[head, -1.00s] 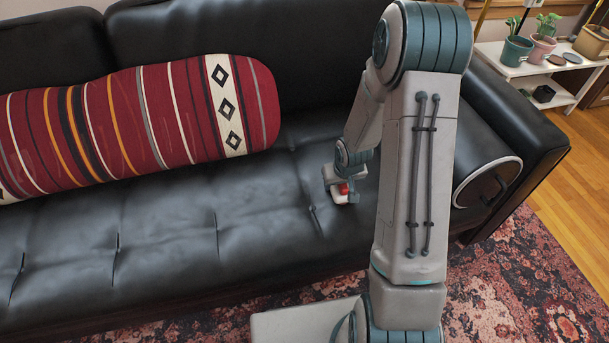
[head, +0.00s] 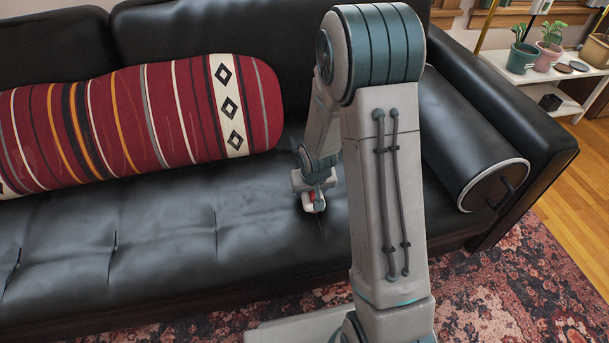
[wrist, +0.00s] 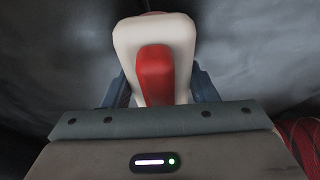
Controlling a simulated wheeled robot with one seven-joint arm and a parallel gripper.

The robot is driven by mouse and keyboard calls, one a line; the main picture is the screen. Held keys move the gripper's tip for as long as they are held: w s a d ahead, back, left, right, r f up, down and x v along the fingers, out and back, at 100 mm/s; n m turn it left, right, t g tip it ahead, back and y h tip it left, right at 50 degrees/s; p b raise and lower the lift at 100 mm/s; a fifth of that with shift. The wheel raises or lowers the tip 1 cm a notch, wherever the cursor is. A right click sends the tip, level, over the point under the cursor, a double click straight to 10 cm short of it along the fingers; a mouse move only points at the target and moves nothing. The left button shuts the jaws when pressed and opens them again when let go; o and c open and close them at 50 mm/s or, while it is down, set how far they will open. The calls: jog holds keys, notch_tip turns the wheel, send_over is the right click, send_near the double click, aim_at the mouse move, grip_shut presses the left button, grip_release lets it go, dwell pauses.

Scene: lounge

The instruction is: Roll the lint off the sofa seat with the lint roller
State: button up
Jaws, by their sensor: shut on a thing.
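My gripper (head: 316,190) is at the black leather sofa seat (head: 170,225), just right of the striped bolster's end. It is shut on the lint roller (head: 309,203), of which a small white and red part shows in the head view. In the wrist view the lint roller (wrist: 124,40) is a pale, rounded body with a red piece on top, between the fingers. Its lower side is hidden, so I cannot tell whether it touches the leather. I cannot make out lint on the seat.
A red striped bolster (head: 150,120) lies along the seat at left. A black cylindrical bolster (head: 465,140) lies by the right armrest (head: 520,120). A white shelf with plants (head: 540,75) stands at right. The front left seat is clear.

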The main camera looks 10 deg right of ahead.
jog(key=shift+a+f, duration=0.1)
jog(key=shift+a, duration=0.4)
notch_tip(320, 180, up, 4)
jog(key=shift+d+f+p, duration=0.1)
jog(key=shift+f+p, duration=0.05)
jog(key=shift+p, duration=0.9)
jog(key=shift+r+p, duration=1.75)
jog(key=shift+r, duration=0.6)
